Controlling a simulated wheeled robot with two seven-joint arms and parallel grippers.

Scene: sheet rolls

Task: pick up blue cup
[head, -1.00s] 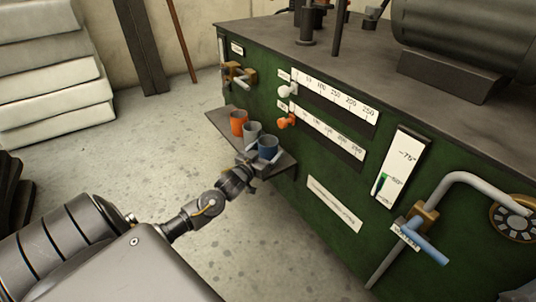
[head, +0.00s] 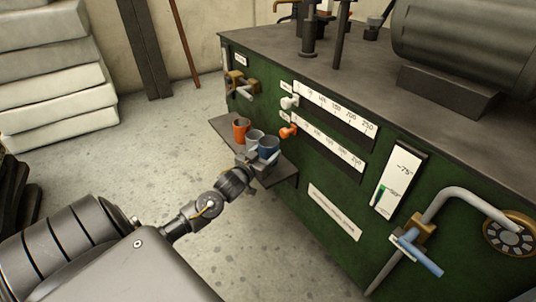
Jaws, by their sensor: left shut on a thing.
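The blue cup (head: 269,147) is at the small dark shelf (head: 222,124) on the side of the green machine. My left gripper (head: 257,162) is shut on the blue cup, reaching it from the front left. The gripper's fingers hide the cup's lower part, so I cannot tell whether its base touches the shelf. A grey cup (head: 255,138) stands close to the left of the blue cup, and an orange cup (head: 240,129) stands farther left. My right gripper is out of view.
The green machine (head: 330,225) fills the right side, with an orange knob (head: 287,132) and a white knob (head: 289,102) above the shelf. A blue-handled tap (head: 418,255) sticks out at the lower right. The floor left of the shelf is clear.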

